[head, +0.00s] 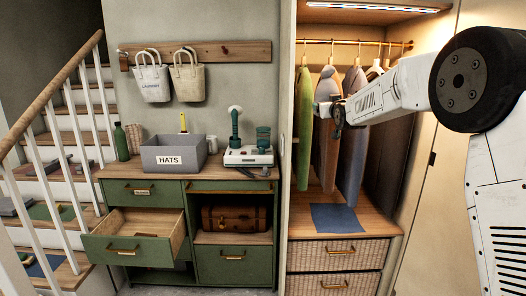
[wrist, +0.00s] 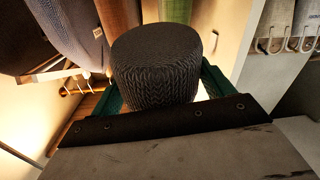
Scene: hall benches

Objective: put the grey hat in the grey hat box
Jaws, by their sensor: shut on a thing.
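My gripper (wrist: 160,84) is shut on the grey hat (wrist: 157,62), a dark knitted one held between the green fingers in the wrist view. In the head view my gripper (head: 333,112) is in front of the open wardrobe, at the height of the hanging clothes; the hat is hard to make out there. The grey hat box (head: 174,160), labelled HATS, stands on the green cabinet to the left of my gripper and below it. Its top is open; its floor is hidden.
The green cabinet (head: 233,184) has one drawer (head: 138,235) pulled out. Bags (head: 152,82) hang above. The wardrobe's side panel (head: 285,130) stands between cabinet and clothes.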

